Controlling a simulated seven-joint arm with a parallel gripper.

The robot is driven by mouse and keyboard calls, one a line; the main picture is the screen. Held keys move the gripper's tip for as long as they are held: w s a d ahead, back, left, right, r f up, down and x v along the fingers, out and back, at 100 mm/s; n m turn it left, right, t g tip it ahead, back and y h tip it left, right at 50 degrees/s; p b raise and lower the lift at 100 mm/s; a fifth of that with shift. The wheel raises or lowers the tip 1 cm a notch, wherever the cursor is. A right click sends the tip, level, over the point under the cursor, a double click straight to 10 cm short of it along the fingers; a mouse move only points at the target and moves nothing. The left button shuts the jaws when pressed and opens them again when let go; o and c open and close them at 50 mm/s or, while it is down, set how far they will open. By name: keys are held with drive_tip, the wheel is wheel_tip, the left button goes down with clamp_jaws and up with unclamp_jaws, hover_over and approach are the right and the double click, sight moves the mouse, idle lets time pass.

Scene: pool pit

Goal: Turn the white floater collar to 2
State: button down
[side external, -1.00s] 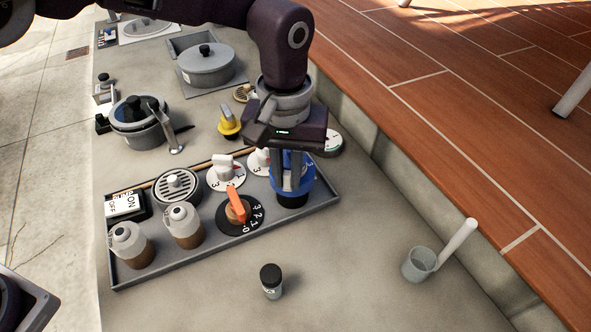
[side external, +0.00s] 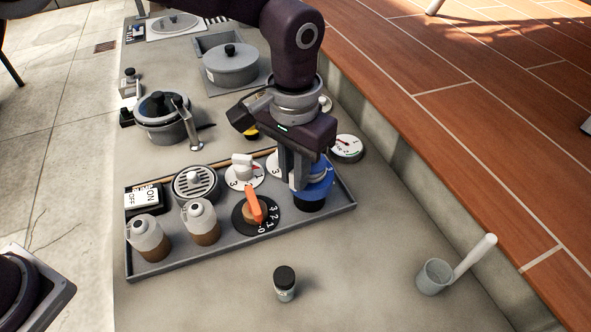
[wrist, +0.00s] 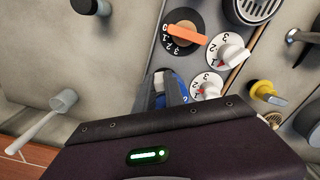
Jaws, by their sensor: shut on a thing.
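The floater (side external: 314,193) is a blue ring over a black base, standing at the right end of the grey tray. My gripper (side external: 298,184) points down over it, fingers shut on its white collar, which is mostly hidden between them. Its numerals and pointer cannot be read. In the wrist view the floater's blue edge (wrist: 176,84) shows beside the fingers, and the collar is largely covered.
The tray (side external: 200,256) also holds an orange-handled dial (side external: 254,206), white knobs with red pointers (side external: 242,168), bottles (side external: 202,222), a round grate (side external: 196,183) and an ON/OFF switch (side external: 144,197). A small jar (side external: 284,284) and a cup (side external: 435,275) stand in front.

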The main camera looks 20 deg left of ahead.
drive_tip(key=c, duration=1.4)
unclamp_jaws()
wheel_tip(320, 180, up, 7)
drive_tip(key=shift+r, duration=0.1)
